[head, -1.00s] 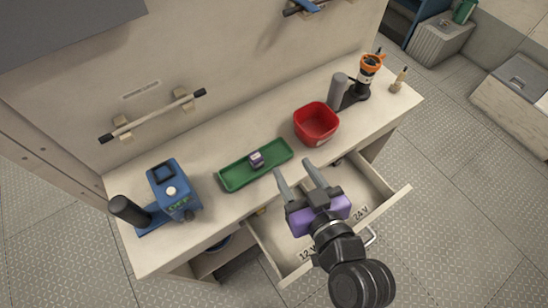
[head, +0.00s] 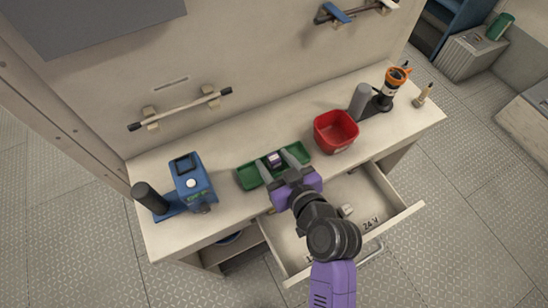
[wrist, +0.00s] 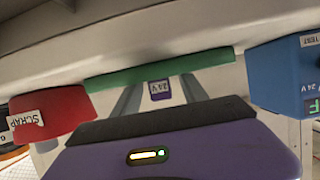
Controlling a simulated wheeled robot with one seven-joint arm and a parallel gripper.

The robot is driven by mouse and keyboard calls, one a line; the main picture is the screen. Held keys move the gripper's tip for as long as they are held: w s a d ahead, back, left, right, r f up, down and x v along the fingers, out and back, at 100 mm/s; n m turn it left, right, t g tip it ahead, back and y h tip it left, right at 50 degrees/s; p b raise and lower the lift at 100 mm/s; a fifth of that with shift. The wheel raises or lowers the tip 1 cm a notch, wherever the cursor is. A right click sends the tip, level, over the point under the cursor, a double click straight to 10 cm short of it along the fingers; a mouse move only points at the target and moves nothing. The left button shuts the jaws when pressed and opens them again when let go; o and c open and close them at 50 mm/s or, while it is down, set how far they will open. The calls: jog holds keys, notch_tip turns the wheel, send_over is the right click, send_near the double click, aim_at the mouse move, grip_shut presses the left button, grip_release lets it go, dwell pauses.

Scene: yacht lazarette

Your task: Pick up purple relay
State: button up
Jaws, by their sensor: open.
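The purple relay (head: 275,160) sits in the green tray (head: 247,181) on the bench top. In the wrist view, the relay (wrist: 160,90) shows a "24 V" label, upside down in the picture. My gripper (head: 276,165) is open and has reached the tray, with one finger to each side of the relay in the picture. In the wrist view, the relay appears between the two fingers (wrist: 160,98), with a gap on each side. I cannot tell how far the fingertips are from it in depth.
A red bin (head: 335,146) labelled SCRAP stands right of the tray, and a blue tester (head: 191,184) stands to the left. An open drawer (head: 412,210) marked "24 V" lies below my arm. A bar handle (head: 180,110) sticks out from the back wall.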

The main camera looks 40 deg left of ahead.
jog(key=shift+c, duration=0.2)
grip_shut()
